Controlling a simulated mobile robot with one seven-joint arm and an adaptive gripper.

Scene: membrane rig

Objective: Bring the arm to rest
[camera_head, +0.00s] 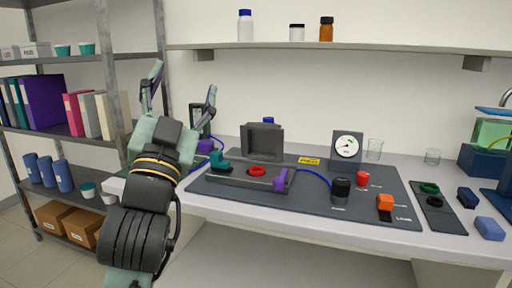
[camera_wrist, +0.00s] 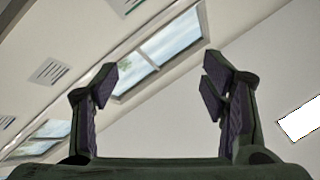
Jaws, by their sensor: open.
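My gripper (camera_head: 182,86) is raised at the left of the bench in the head view, fingers pointing up and spread apart. In the wrist view my gripper (camera_wrist: 161,88) is open, with nothing between its fingers. Behind it the wrist view shows only ceiling, wall and windows (camera_wrist: 160,52). My arm stands in front of the left end of the bench and hides part of the bench edge and shelf rack.
A shelf rack (camera_head: 112,75) stands left, close to my arm. A wall shelf (camera_head: 350,47) holds bottles.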

